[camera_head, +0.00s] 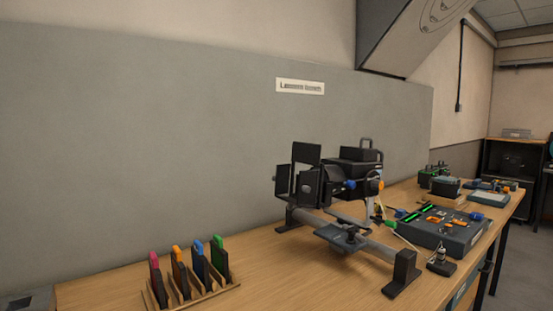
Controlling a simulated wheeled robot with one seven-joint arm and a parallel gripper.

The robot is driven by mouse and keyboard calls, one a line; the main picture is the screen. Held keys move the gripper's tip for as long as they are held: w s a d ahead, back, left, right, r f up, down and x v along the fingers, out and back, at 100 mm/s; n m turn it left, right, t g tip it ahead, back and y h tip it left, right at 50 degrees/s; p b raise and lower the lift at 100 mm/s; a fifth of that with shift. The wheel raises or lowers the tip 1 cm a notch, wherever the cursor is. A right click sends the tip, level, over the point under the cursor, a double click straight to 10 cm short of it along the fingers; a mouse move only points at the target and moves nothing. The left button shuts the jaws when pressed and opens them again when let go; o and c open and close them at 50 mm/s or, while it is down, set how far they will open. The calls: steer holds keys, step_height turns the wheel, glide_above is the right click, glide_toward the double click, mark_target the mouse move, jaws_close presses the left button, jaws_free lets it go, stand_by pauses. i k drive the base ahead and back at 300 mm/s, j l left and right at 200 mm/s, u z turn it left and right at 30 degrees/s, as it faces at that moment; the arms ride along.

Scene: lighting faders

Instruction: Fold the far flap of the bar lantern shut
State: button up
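The bar lantern (335,178) is a black lamp mounted on a grey bar stand on the wooden bench, right of the picture's middle. Black flaps stand around its front, which faces left. One flap (306,153) stands up at the top. Another dark flap (282,180) shows at the left, on the wall side, and looks open. More dark panels overlap near the lantern's front, and I cannot tell their exact angles. A blue knob (349,185) and an orange knob (381,185) show at its right. My gripper is not in view.
A wooden rack (208,296) with several coloured-tab cards stands at the front left. A control desk with faders (445,231) sits right of the stand. The stand's black foot (403,273) is near the front edge. Bare bench lies between rack and stand.

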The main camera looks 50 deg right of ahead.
mark_target(282, 180)
steer(key=l, duration=0.45)
steer(key=k+l+u, duration=0.15)
steer(key=l, duration=0.8)
steer(key=k+l+u, duration=0.1)
steer(key=l, duration=0.35)
steer(key=k+l+u, duration=0.1)
steer(key=l, duration=0.35)
steer(key=k+l, duration=0.1)
steer(key=l, duration=0.35)
steer(key=k+l+u, duration=0.15)
steer(key=l, duration=0.75)
steer(key=k+u, duration=0.05)
